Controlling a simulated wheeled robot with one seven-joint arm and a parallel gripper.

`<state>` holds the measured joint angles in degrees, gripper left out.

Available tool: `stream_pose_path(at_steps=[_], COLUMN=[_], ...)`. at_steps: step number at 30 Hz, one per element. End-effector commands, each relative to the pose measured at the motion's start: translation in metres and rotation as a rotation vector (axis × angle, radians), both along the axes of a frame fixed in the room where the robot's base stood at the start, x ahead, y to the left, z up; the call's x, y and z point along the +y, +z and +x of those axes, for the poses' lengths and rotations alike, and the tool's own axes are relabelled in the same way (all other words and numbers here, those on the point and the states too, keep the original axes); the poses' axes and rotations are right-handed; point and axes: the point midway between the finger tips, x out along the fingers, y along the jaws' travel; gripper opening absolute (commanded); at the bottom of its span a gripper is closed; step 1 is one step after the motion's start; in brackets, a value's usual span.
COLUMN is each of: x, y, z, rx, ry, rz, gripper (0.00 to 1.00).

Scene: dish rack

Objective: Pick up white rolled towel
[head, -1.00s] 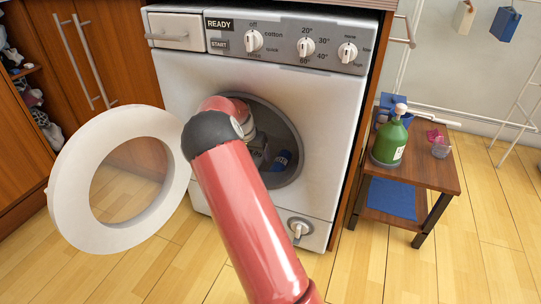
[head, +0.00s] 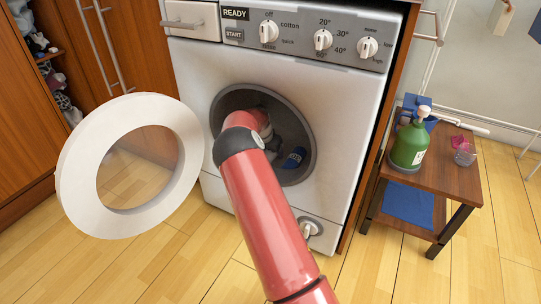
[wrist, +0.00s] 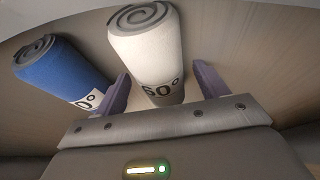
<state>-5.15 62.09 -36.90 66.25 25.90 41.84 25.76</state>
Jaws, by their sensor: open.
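The white rolled towel (wrist: 146,58), marked 60°, lies inside the drum in the wrist view. My gripper (wrist: 160,92) is open, with one purple finger on each side of the towel's near end. I cannot tell whether the fingers touch it. A blue rolled towel (wrist: 62,68), its marking partly hidden by the left finger, lies just left of it. In the head view my arm reaches into the round opening of the washing machine (head: 345,120), and the white towel cannot be made out there. The blue towel shows in the opening (head: 294,158).
The round door (head: 75,195) stands open to the left of the machine. A low wooden table (head: 455,180) with a green bottle (head: 409,147) stands at the right. The drum wall (wrist: 255,60) curves close around my gripper.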

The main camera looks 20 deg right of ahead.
Motion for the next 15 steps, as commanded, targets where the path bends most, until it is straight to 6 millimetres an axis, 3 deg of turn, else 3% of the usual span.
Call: stream_pose_path(at_steps=[5, 15], x=[0.0000, 0.0003], y=[0.0003, 0.0002], z=[0.0001, 0.0000], rx=[0.000, 0.000], ry=[0.000, 0.001], rz=[0.000, 0.000], gripper=[0.73, 0.29])
